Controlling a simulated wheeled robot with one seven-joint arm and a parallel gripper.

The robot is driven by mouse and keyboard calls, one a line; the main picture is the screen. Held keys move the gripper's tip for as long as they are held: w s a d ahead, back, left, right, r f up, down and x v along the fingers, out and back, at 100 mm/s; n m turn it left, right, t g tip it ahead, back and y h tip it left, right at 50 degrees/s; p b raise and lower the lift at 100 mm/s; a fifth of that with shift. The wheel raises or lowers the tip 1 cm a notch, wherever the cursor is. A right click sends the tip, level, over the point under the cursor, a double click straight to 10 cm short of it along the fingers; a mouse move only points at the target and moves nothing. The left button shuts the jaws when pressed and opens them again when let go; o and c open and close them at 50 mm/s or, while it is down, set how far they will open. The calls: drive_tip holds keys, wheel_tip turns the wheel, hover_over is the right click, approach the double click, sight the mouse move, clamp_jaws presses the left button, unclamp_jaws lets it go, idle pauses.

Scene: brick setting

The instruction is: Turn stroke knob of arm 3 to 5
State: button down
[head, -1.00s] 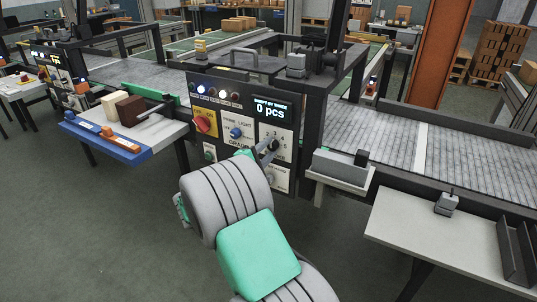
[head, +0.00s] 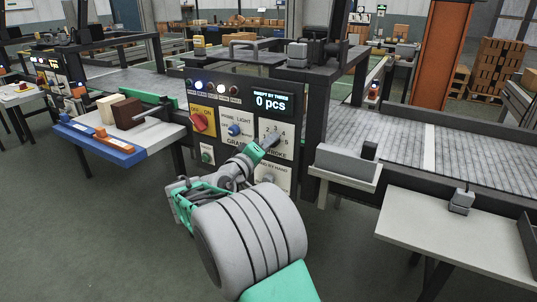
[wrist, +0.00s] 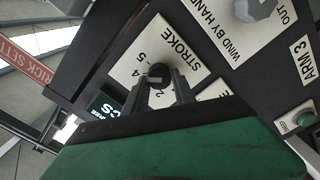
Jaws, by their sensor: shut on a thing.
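The control panel (head: 243,105) of the line has a white plate marked STROKE (wrist: 183,47) with numbers around a dark round knob (wrist: 158,75). In the wrist view the digits 2, 4 and 5 can be made out near the knob, and an ARM 3 label (wrist: 304,61) is at the right. My gripper (head: 271,141) is at this plate in the head view. In the wrist view my gripper (wrist: 161,90) is shut on the knob, with one finger on each side. The fingers cover part of the scale, and I cannot tell which number the knob points to.
The panel also carries a red switch (head: 201,122), a blue knob (head: 235,130), a green button (head: 207,154) and a display reading 0 pcs (head: 271,102). A WIND BY HAND knob (wrist: 255,9) sits close by. A grey box on a ledge (head: 345,160) juts out at right.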

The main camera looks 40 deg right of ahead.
drive_tip(key=m+b, duration=0.8)
drive_tip(key=b, duration=0.2)
drive_tip(key=shift+r+m, duration=0.1)
drive_tip(key=shift+m, duration=0.2)
drive_tip(key=c, duration=1)
unclamp_jaws()
drive_tip(key=shift+s, duration=0.1)
drive_tip(key=shift+c, duration=0.2)
drive_tip(key=p+v, duration=0.1)
drive_tip(key=v, duration=0.6)
drive_tip(key=shift+a, duration=0.35)
